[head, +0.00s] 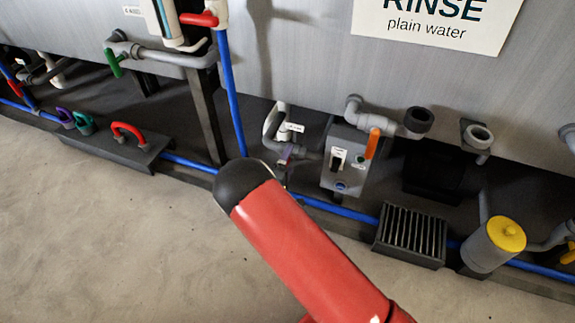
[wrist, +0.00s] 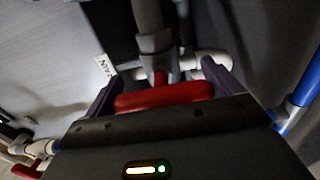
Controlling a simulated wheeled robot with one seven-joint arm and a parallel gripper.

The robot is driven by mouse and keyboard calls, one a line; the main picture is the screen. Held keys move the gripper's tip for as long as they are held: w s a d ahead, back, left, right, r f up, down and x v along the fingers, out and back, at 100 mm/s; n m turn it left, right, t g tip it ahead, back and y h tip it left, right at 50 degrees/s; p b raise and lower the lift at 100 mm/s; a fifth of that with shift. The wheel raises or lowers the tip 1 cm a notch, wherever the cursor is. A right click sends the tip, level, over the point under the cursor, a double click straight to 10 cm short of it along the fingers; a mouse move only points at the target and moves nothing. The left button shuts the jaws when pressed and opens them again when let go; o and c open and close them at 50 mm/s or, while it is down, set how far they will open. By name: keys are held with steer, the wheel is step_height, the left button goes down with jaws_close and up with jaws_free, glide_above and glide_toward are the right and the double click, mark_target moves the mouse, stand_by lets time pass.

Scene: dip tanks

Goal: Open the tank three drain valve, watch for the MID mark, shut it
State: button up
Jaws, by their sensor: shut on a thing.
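In the wrist view my gripper (wrist: 160,88) has its two purple fingers on either side of a red valve handle (wrist: 165,97) and is shut on it. The handle lies crosswise on a grey and white pipe fitting (wrist: 160,55). A white label (wrist: 103,68) beside it is only partly in view and cannot be read surely. In the head view my red arm hides most of the gripper and the held handle. No MID mark can be made out in either view.
The head view shows a tank wall with a RINSE sign (head: 440,18), a grey box with an orange lever (head: 371,143), a black grate (head: 410,237), a yellow-topped canister (head: 493,245) and a low rack of coloured handles (head: 105,145). A blue pipe (head: 345,211) runs along the floor. The front floor is clear.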

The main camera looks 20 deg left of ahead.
stand_by(0.3)
steer(key=o, duration=0.7)
steer(key=s, duration=0.7)
steer(key=shift+s+a, duration=0.3)
steer(key=shift+s, duration=0.1)
steer(key=shift+f, duration=0.1)
